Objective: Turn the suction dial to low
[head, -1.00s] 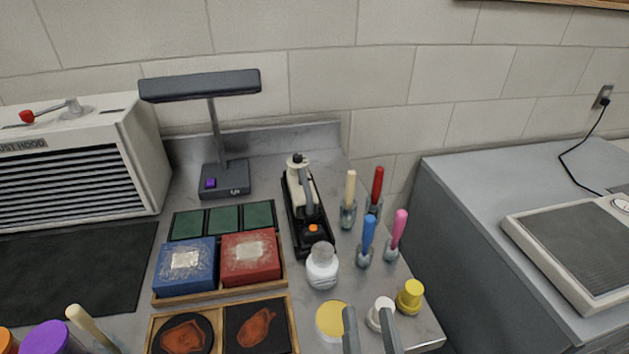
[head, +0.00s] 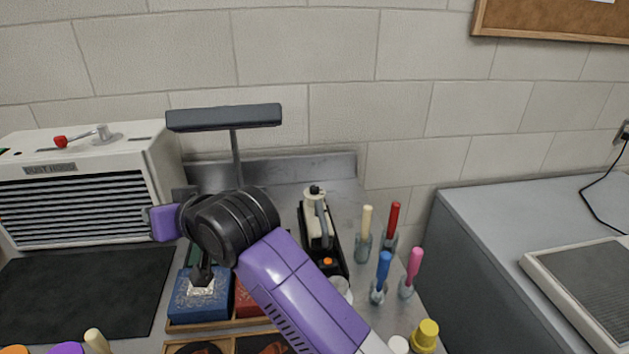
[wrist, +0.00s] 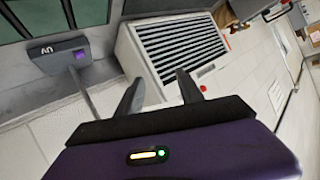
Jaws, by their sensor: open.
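The dust hood (head: 85,195) is a white box with a dark louvred front at the left of the head view. A red-tipped lever (head: 80,138) sits on its top. A white device (head: 318,222) with a dark knob (head: 314,190) stands in a black tray right of centre. The red tip also shows there (wrist: 203,88). In the head view my arm hides the fingertips.
A blue box (head: 195,300) and a partly hidden red box lie below my wrist. Several upright coloured tools, including a pink one (head: 414,262), stand at right. A black mat (head: 85,290) lies clear before the hood.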

